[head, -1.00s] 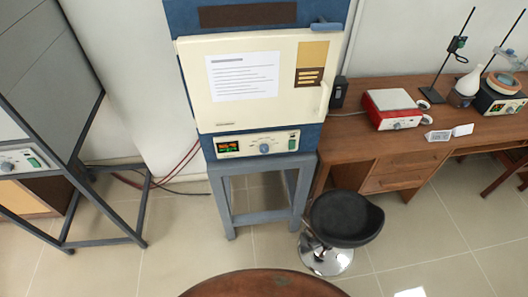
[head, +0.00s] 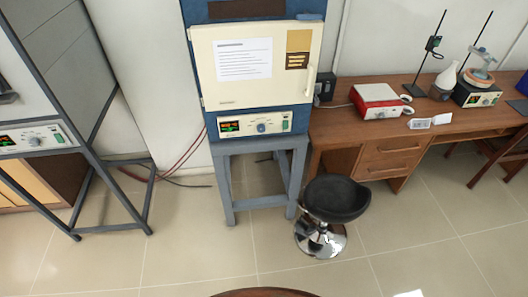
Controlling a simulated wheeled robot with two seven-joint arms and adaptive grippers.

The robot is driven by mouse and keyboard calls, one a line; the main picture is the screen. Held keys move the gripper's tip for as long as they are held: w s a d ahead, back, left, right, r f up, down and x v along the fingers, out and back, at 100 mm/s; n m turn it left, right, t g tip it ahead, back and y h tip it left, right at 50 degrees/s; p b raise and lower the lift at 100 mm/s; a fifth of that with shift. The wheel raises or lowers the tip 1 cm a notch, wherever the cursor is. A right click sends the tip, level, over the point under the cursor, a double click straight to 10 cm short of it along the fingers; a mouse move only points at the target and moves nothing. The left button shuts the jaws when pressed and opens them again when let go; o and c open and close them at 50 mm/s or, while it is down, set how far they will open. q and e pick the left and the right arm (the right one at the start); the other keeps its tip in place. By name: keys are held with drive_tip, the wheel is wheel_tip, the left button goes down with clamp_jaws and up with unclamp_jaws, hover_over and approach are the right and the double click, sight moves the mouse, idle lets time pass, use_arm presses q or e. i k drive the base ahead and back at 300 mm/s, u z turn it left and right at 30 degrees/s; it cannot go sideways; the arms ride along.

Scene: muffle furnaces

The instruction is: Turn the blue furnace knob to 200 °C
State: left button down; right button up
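The blue furnace (head: 198,72) stands on a blue-grey metal stand (head: 222,172) in the upper middle of the head view. Its cream door (head: 288,92) is shut and carries a paper sheet and a vertical handle on the right. Below the door is a control panel with a lit display (head: 230,126) and a round blue-grey knob (head: 261,127) right of it. The display digits and the knob's setting are too small to read. Neither of my grippers shows in the head view.
A black stool (head: 336,198) stands right of the furnace stand. A wooden desk (head: 385,160) with lab devices is at the right. A grey furnace frame (head: 112,180) is at the left. A round wooden top (head: 265,292) shows at the bottom edge.

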sight(261, 128)
drive_tip(key=z, duration=0.1)
drive_tip(key=k, duration=0.4)
drive_tip(key=u, duration=1.2)
drive_tip(key=i, duration=0.6)
drive_tip(key=u, duration=0.45)
drive_tip(key=i, duration=0.8)
drive_tip(key=z, duration=0.9)
drive_tip(key=i, duration=0.55)
drive_tip(key=z, duration=0.6)
